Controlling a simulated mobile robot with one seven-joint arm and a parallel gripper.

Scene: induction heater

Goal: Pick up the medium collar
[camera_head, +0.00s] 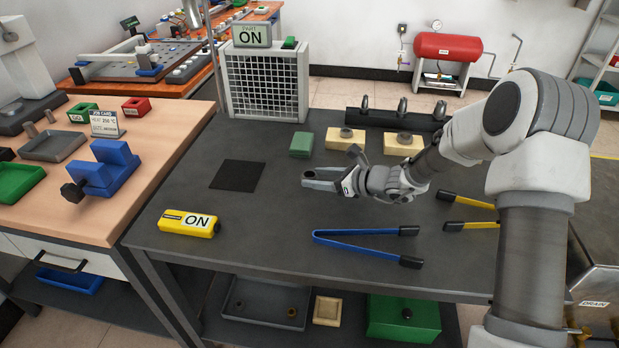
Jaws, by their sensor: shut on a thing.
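My gripper (313,179) is over the dark bench, left of the middle, reaching left from my arm. Its jaws are shut on a small grey part that the fingers largely hide; I cannot tell whether it is the medium collar. A dark ring (346,132) sits on one cream block (340,146), and another (404,138) sits on the cream block to its right (397,151). Several ring-like parts (402,105) stand upright on the long dark rack (380,118) behind.
A caged heater with an ON display (252,34) stands behind. A blue vise (104,170) is on the left bench.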

